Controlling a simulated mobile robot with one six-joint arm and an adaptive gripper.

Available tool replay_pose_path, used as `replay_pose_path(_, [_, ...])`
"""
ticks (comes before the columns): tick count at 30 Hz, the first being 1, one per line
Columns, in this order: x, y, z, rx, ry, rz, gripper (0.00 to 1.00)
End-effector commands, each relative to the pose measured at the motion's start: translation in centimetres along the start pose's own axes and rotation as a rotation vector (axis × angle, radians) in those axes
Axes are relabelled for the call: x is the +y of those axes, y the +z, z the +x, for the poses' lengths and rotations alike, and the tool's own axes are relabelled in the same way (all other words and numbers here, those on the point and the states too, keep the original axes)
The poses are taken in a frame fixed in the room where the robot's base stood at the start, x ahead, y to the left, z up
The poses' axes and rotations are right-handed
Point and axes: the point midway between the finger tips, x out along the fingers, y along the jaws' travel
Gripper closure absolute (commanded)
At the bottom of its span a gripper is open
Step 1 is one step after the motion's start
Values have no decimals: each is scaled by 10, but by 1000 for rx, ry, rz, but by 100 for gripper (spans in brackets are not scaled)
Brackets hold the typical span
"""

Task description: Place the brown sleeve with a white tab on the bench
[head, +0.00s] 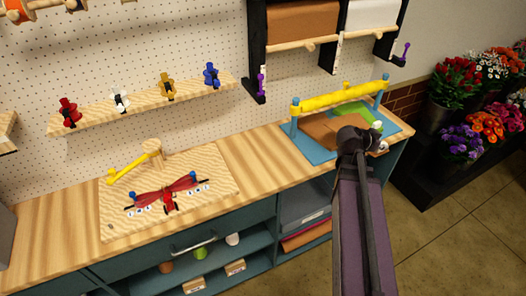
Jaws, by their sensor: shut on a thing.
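A brown sleeve (322,130) lies flat-looking over the blue tray (313,154) at the right end of the bench, below a yellow roller bar. No white tab can be made out clearly on it; small pale bits show beside my gripper. My gripper (358,137) is at the sleeve's right edge, seen from behind, and is shut on it. Its fingertips are largely hidden by my wrist. The bench (262,150) is a light wooden top.
A yellow roller (344,95) on blue posts stands over the tray, with a green sheet (371,117) behind the sleeve. A wooden board (215,172) with red-bound parts lies to the left. Bare bench top lies between board and tray. Flower buckets stand at the right.

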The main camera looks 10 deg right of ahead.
Motion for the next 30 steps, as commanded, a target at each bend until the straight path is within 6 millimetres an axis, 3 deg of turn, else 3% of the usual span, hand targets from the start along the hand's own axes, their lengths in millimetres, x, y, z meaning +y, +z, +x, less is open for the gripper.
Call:
replay_pose_path(1, [0, -16, -9, 0, 0, 0, 100])
replay_pose_path(12, [0, -63, -34, 0, 0, 0, 100])
replay_pose_path(18, [0, -73, -40, 0, 0, 0, 100])
replay_pose_path(30, [0, -73, -40, 0, 0, 0, 100])
